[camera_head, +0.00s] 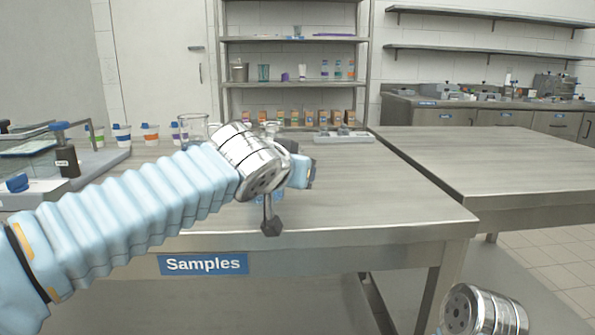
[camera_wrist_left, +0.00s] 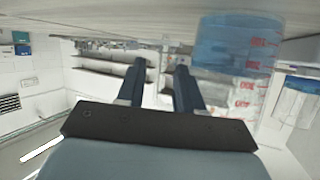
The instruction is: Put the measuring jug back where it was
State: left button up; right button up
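The measuring jug (camera_wrist_left: 238,80) is clear with red markings and blue liquid. In the left wrist view, which is upside down, it stands on the table, right of my left gripper (camera_wrist_left: 161,67). That gripper's two dark fingers are apart, with nothing seen between them; the jug is beside them, not between them. In the head view my left wrist and gripper cover the middle of the table, and the jug is mostly hidden behind them; a little blue shows below the wrist. My right gripper is out of view; only part of my right arm shows at bottom right.
A clear glass vessel (camera_head: 193,128) stands behind my left arm. Several cups with coloured bands, such as an orange one (camera_head: 151,133), stand at the back left. A device with a glass tank (camera_head: 28,146) is at left. The table's right side (camera_head: 400,180) is clear.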

pick_arm(q)
jog(key=v, duration=1.1)
jog(key=shift+s+b, duration=0.35)
jog(key=shift+b, duration=0.1)
jog(key=shift+r, duration=0.15)
